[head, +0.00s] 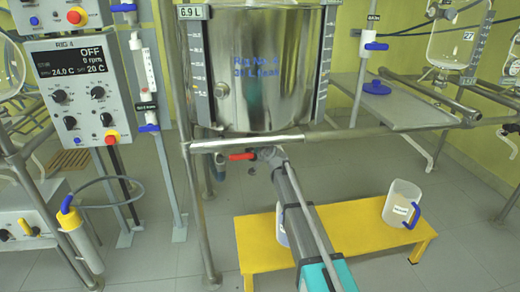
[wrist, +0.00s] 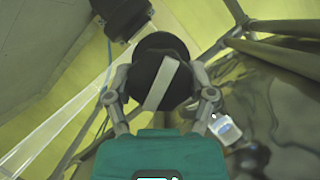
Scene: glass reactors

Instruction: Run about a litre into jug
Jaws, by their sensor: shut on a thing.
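The steel reactor vessel (head: 262,65) of Rig 4 hangs in its frame, with a 6.9 L readout (head: 191,12) at its top left. A red lever (head: 241,156) shows below the vessel, just left of my gripper (head: 268,156). In the wrist view my gripper (wrist: 160,92) is shut on a dark round valve part (wrist: 160,58) with a pale bar across it. One jug (head: 282,226) stands below on the yellow bench, mostly hidden behind my arm. A second clear jug (head: 402,204) with a blue handle stands at the bench's right end. Any flow from the outlet is hidden.
The yellow bench (head: 368,236) stands on the grey floor under the vessel. A metal rail (head: 335,135) runs just above my gripper. A control box (head: 80,85) reading OFF and a hose ring (head: 108,182) are at left. A grey shelf (head: 398,117) is at back right.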

